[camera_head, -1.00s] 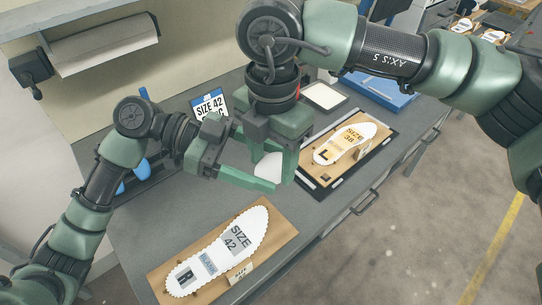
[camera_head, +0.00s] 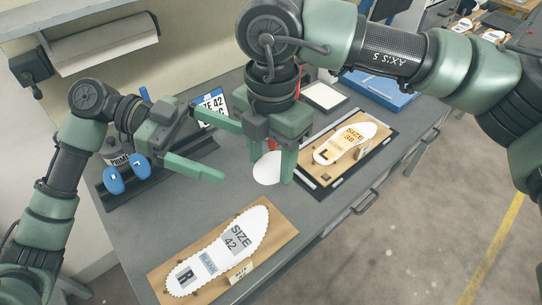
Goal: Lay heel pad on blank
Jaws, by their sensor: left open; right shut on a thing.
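The white rounded heel pad (camera_head: 267,170) is in my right gripper (camera_head: 272,167), which points down and is shut on it above the bench. One finger covers the pad's right side. My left gripper (camera_head: 231,154) is open and empty to the left of the pad, fingers spread and pointing right, apart from the pad. The blank (camera_head: 213,268) is a white insole marked SIZE 42 and R, with a scalloped edge. It lies on a brown board (camera_head: 280,222) at the front of the bench, below both grippers in the picture.
Another insole (camera_head: 330,153), marked SIZE 38 and L, lies on a framed board at right. Behind stand a SIZE 42 sign (camera_head: 211,105), a pale tray (camera_head: 324,95) and a blue case (camera_head: 380,90). Blue rollers (camera_head: 115,180) and a primer can (camera_head: 118,155) are at left.

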